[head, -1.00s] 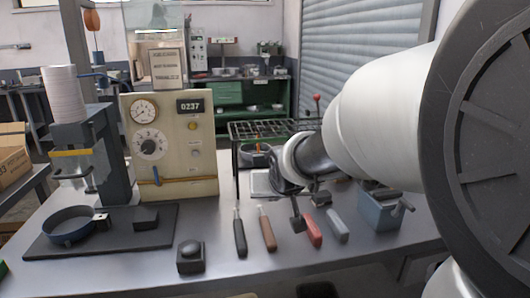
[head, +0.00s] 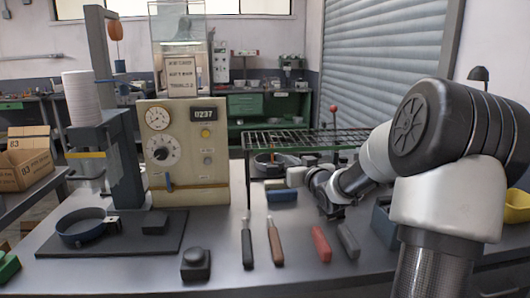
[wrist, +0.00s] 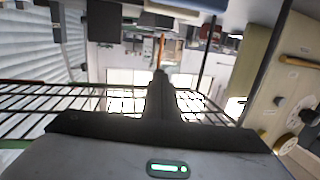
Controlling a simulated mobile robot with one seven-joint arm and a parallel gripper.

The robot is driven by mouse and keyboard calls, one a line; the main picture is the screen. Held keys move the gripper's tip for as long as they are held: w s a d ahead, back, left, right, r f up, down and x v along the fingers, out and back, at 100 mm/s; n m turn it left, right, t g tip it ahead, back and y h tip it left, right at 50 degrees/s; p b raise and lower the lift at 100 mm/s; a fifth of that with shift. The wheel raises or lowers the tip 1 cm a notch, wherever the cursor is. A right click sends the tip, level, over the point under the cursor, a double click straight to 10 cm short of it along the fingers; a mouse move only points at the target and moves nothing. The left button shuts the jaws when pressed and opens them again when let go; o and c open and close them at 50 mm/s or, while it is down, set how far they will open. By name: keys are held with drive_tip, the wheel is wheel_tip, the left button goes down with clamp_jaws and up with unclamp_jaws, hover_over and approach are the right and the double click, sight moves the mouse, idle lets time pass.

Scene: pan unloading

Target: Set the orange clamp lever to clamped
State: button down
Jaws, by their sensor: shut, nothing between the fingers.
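A thin orange piece (head: 273,158), probably the clamp lever, stands roughly upright at a round grey vessel (head: 262,167) behind the bench's near tools. It is small, so its exact setting cannot be told. In the wrist view, a narrow orange upright piece (wrist: 161,50) shows just beyond the fingertips; I cannot tell if it is the same thing. In the wrist view, my gripper (wrist: 160,76) reaches toward the picture's middle.
A wire rack (head: 300,140) stands close behind my gripper. A beige control panel (head: 188,190) stands to the left. Several hand tools, including a red-handled one (head: 321,243), lie in front. A blue block (head: 282,195) lies between panel and gripper. A pan (head: 85,230) sits far left.

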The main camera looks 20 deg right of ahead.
idle(0.3)
drive_tip(key=w+d+f+b, duration=0.1)
drive_tip(key=w+b, duration=0.2)
drive_tip(key=w, duration=1.1)
drive_tip(key=shift+d, duration=0.1)
